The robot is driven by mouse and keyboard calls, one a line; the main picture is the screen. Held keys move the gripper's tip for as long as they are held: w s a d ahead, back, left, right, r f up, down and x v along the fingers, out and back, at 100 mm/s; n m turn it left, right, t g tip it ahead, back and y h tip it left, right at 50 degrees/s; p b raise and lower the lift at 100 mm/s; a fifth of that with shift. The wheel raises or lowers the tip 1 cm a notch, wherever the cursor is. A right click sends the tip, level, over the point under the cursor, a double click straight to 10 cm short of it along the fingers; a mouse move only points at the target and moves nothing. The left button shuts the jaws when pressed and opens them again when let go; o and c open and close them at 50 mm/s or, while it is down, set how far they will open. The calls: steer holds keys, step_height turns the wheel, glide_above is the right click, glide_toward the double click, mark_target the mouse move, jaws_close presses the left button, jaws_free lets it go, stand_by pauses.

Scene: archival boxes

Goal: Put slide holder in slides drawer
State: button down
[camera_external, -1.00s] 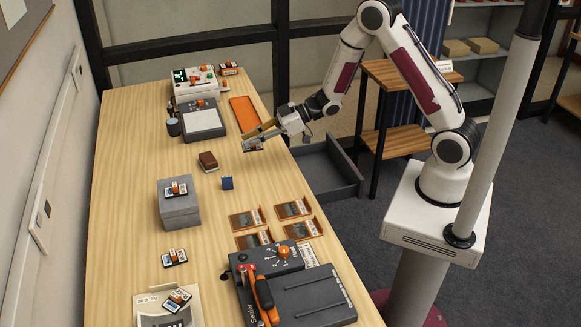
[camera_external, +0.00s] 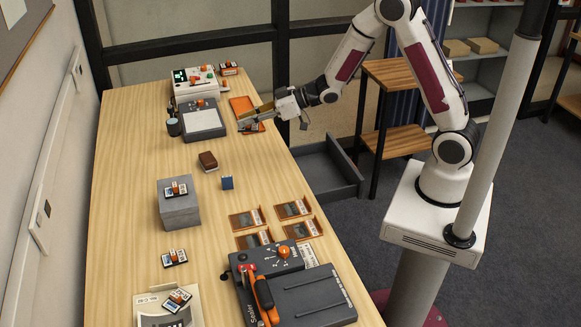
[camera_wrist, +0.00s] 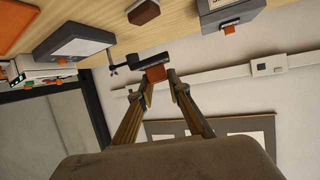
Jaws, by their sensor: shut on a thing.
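My gripper (camera_external: 247,119) is shut on a small slide holder (camera_external: 252,128) with an orange grip. It holds the holder near the table's right edge, by the orange tray; whether the holder touches the surface, I cannot tell. In the wrist view, my gripper (camera_wrist: 162,83) has the holder's orange grip (camera_wrist: 155,73) between its fingertips, with a dark body behind. A dark grey drawer (camera_external: 352,183) stands open at the table's right side, toward the viewer from my gripper. No label on it shows, and its inside is partly hidden.
An orange tray (camera_external: 240,103) and a grey scale-like device (camera_external: 203,121) are near my gripper.

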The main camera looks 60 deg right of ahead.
steer(key=shift+w+d+r+m+t+h, duration=0.2)
steer(key=shift+d+m+h, duration=0.1)
steer(key=shift+m+h, duration=0.15)
steer(key=shift+w+d+r+m+t+h, duration=0.1)
steer(key=shift+d+r+m+h, duration=0.1)
steer(key=shift+d+m+h, duration=0.2)
steer(key=s+d+f+m+g+h, duration=0.3)
steer(key=s+d+m+h, duration=1.15)
steer(key=d, duration=0.25)
step_height(320, 180, down, 15)
steer(key=shift+s+d+f+n+t+y, duration=0.15)
steer(key=shift+s+f+n+t+y, duration=0.05)
steer(key=shift+n+t+y, duration=0.1)
stand_by(0.6)
steer(key=shift+g, duration=0.4)
stand_by(0.3)
stand_by(0.4)
steer(key=shift+f, duration=2.9)
